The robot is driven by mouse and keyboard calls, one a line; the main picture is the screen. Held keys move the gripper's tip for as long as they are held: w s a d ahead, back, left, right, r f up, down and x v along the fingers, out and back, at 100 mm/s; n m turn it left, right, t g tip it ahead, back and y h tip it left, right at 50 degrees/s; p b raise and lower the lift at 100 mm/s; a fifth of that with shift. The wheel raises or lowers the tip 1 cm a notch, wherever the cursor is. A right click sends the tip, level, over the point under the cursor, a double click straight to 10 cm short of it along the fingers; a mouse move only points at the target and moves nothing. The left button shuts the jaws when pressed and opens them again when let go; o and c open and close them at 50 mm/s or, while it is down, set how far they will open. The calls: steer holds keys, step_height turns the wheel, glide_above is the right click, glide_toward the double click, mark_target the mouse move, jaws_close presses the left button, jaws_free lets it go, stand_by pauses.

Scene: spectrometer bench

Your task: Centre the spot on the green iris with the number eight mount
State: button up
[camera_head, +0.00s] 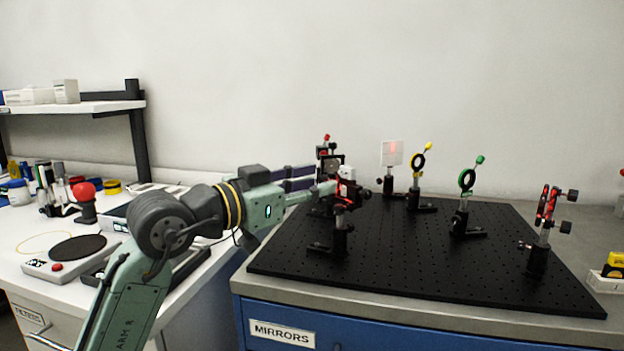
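The green iris (467,180) stands upright on a post on the black breadboard (400,270), right of its middle. No spot can be made out on it. A red-and-black mirror mount (345,193) stands on a post at the breadboard's left. Another red-and-black mount (546,205) stands at the right. No number eight is legible on either. My gripper (328,189) is at the left mount, beside or behind it. Its fingers are small and overlap the mount, so I cannot tell whether they touch it or are open or shut.
A yellow-marked iris (418,162) and a white card (391,153) with a faint reddish patch stand behind the green iris. Another red-knobbed post-mounted part (326,147) stands behind my gripper. The breadboard's front middle is clear. A cluttered white bench (30,240) is at left.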

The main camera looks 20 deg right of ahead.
steer(key=shift+c, duration=0.4)
jaws_close()
